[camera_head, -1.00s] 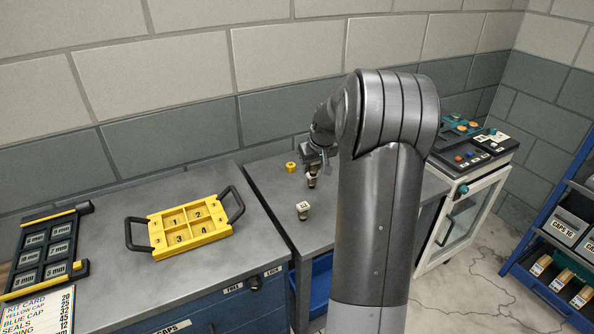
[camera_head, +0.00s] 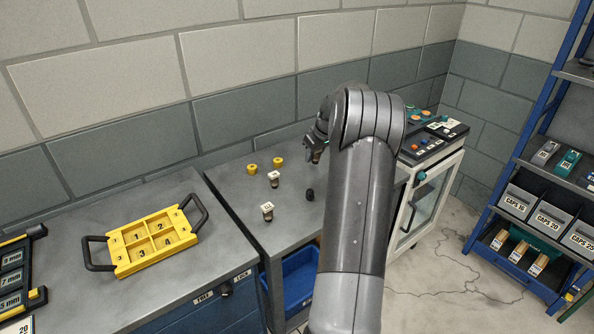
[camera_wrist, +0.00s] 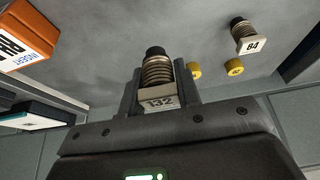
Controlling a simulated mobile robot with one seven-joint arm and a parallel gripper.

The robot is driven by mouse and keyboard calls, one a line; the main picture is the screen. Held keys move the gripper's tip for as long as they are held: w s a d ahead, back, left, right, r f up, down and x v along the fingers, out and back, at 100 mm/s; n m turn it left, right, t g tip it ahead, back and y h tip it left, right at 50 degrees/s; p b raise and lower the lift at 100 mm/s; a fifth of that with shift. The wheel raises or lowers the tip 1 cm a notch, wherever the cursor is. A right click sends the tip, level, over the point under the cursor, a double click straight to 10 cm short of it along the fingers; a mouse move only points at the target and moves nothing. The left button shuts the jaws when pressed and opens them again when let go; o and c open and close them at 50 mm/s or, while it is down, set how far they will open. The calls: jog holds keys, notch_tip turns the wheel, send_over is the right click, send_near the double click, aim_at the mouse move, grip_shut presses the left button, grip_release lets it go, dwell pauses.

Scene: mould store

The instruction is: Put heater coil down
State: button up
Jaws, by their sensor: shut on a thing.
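My gripper (camera_wrist: 160,97) is shut on a heater coil (camera_wrist: 158,72), a ribbed brass-coloured coil with a black end and a pale block marked 132. In the head view my gripper (camera_head: 316,152) holds it above the right part of the grey bench (camera_head: 235,190). The coil is dark and small there, apart from the bench top. Two similar coils stand on the bench, one farther back (camera_head: 274,179) and one nearer the front (camera_head: 267,212). The wrist view shows one coil marked 64 (camera_wrist: 246,38).
Two yellow caps (camera_head: 252,169) (camera_head: 278,162) and a small black piece (camera_head: 310,194) sit on the bench. A console (camera_head: 432,140) stands right of my arm. A yellow tray (camera_head: 150,240) lies on the left bench. An orange box (camera_wrist: 25,38) shows in the wrist view.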

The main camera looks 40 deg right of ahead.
send_over(295, 174)
jog(key=s, duration=0.1)
notch_tip(295, 174, down, 4)
jog(key=shift+s+r, duration=0.1)
jog(key=shift+f, duration=2)
jog(key=shift+f, duration=0.15)
jog(key=o, duration=1)
